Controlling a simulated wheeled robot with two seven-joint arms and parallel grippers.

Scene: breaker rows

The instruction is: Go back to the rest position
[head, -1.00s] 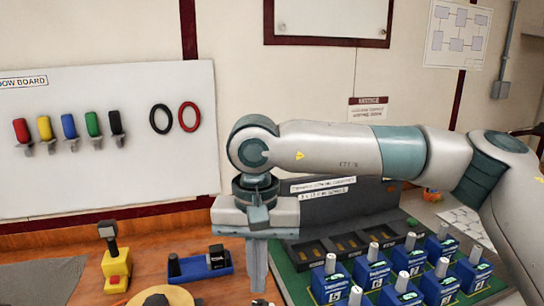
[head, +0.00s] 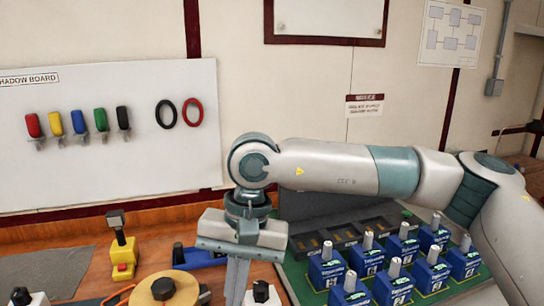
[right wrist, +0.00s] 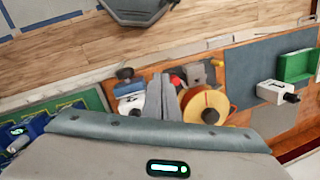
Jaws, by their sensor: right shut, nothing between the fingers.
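My right gripper (head: 237,285) hangs from the arm that comes in from the right in the head view. Its fingers are shut, point down and hold nothing. They are above the wooden bench, left of the green board with blue breakers. In the right wrist view the closed fingers (right wrist: 162,97) show against the bench, left of the yellow spool (right wrist: 206,106). My left gripper is not in view.
Several blue breakers (head: 392,285) with pale levers stand on the green board (head: 296,270). A yellow tool (head: 123,256), a blue holder (head: 202,258) and the spool (head: 163,291) are on the bench. A shadow board (head: 100,170) hangs behind.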

